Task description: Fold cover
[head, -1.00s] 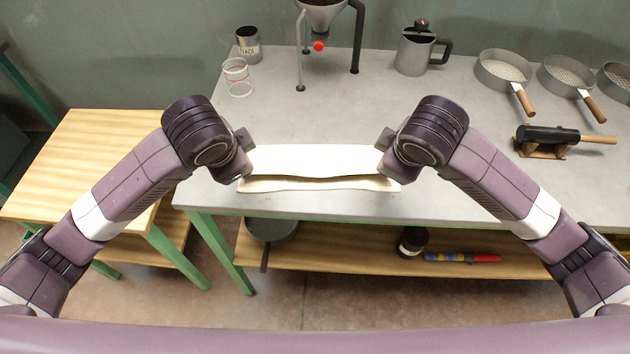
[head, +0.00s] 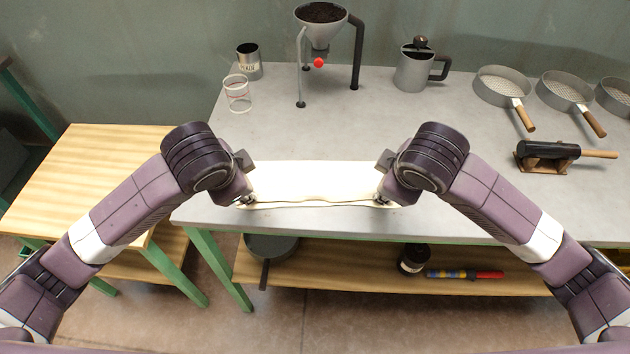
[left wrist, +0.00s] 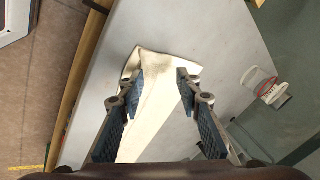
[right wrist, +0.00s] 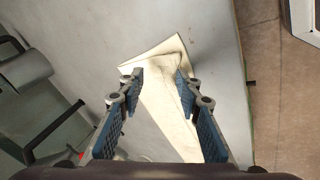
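The cream cover (head: 315,180) lies folded on the grey table near its front edge, as a long strip with its layers' near edges almost together. My left gripper (head: 246,198) is at its left end and my right gripper (head: 383,197) at its right end. In the left wrist view, the open fingers (left wrist: 158,80) stand apart with the cover (left wrist: 160,105) showing between them. In the right wrist view, the fingers (right wrist: 159,78) are also apart, with the folded cover (right wrist: 165,100) between and beyond them. Contact with the cloth is unclear.
A funnel stand (head: 321,30), tin (head: 248,62), clear cup (head: 237,95) and grey jug (head: 414,68) stand behind. Sieves (head: 503,85) and a dark roller on a wooden cradle (head: 546,154) are at right. The table between cover and stand is clear.

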